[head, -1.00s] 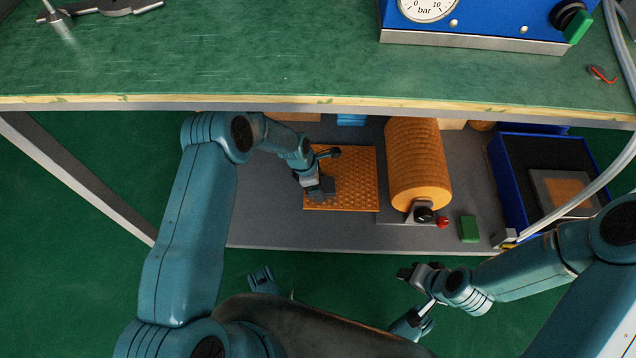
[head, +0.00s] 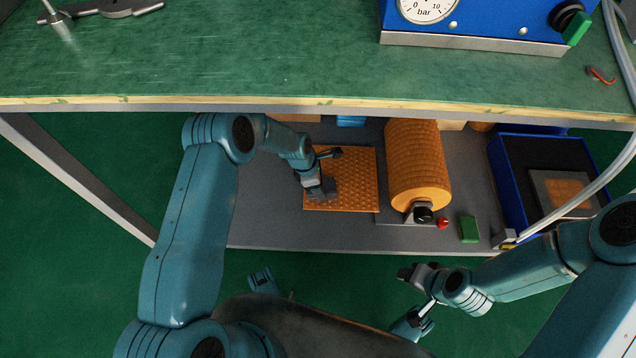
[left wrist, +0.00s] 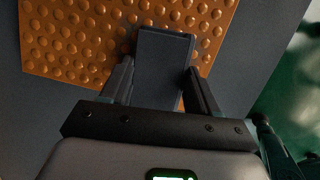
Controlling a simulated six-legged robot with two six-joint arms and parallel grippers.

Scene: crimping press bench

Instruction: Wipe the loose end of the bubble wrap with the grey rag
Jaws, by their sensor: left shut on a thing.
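The loose end of the bubble wrap (head: 355,180) is an orange bumpy sheet lying flat on the grey shelf under the bench. It lies left of the orange bubble wrap roll (head: 415,165). My left gripper (head: 321,190) is over the sheet's left front part, shut on the grey rag (left wrist: 162,65). In the left wrist view the rag is a dark grey block between the fingers, over the bubbled sheet (left wrist: 90,35). It appears to touch the sheet. My right gripper (head: 405,273) is in front of the shelf, away from the wrap; its finger opening is unclear.
A blue crate (head: 497,185) stands on the shelf at right, with a green block (head: 468,229) and a red knob (head: 442,223) near the roll. The green bench top (head: 250,60) overhangs the shelf. The shelf's left part is clear.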

